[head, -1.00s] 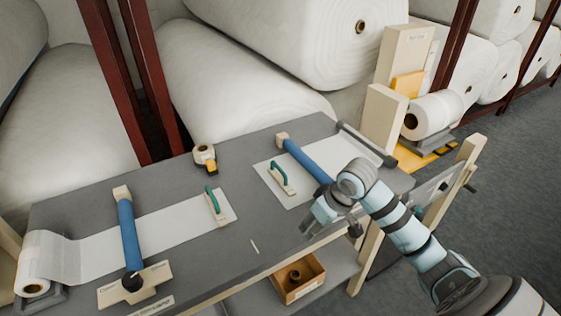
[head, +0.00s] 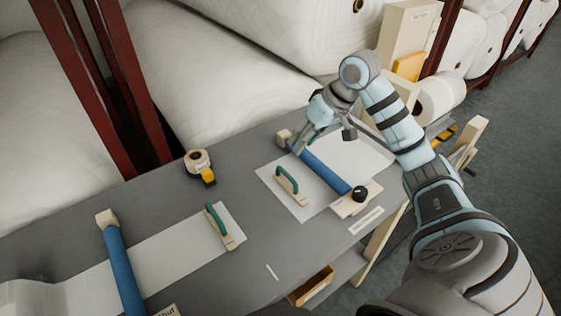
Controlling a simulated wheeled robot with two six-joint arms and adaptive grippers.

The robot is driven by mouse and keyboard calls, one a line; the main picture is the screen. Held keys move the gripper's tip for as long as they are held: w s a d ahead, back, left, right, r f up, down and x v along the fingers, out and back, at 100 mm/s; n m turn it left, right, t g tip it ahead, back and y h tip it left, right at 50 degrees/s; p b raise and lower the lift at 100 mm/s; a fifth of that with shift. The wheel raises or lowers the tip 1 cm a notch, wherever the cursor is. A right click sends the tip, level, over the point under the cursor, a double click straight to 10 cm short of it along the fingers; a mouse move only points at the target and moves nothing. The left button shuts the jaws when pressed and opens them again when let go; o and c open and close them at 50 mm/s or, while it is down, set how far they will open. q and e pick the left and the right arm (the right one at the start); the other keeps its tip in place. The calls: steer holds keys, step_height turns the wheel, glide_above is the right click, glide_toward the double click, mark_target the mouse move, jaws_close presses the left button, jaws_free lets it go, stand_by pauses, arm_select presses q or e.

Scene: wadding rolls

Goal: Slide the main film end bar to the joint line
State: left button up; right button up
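Two white film sheets lie on the grey table. The left sheet (head: 165,258) ends in a bar with a green handle (head: 220,227). The right sheet (head: 270,178) has a similar bar with a green handle (head: 291,186) near its left end. I cannot tell which is the main film. A short white line (head: 272,271) marks the bare table between the sheets, near the front edge. My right gripper (head: 303,146) is over the far end of the right blue bar (head: 327,172), beyond the right handle; its finger opening is unclear. My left gripper is out of view.
Another blue bar (head: 122,270) crosses the left sheet. A tape roll with a yellow part (head: 201,167) sits at the table's back. A black knob (head: 359,194) stands at the right bar's near end. An open wooden box (head: 312,287) is below the front edge.

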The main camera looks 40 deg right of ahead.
glide_toward(286, 172)
steer(key=f, duration=0.2)
steer(key=x, duration=0.2)
steer(key=b+x, duration=0.1)
steer(key=x, duration=0.1)
steer(key=w+x, duration=0.1)
steer(key=x, duration=0.1)
steer(key=shift+r, duration=0.3)
steer(key=shift+w+a+f, duration=0.1)
steer(key=shift+w+f, duration=0.05)
steer(key=shift+f, duration=0.15)
steer(key=shift+r, duration=0.15)
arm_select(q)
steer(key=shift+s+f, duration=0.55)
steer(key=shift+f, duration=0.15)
arm_select(e)
jaws_close()
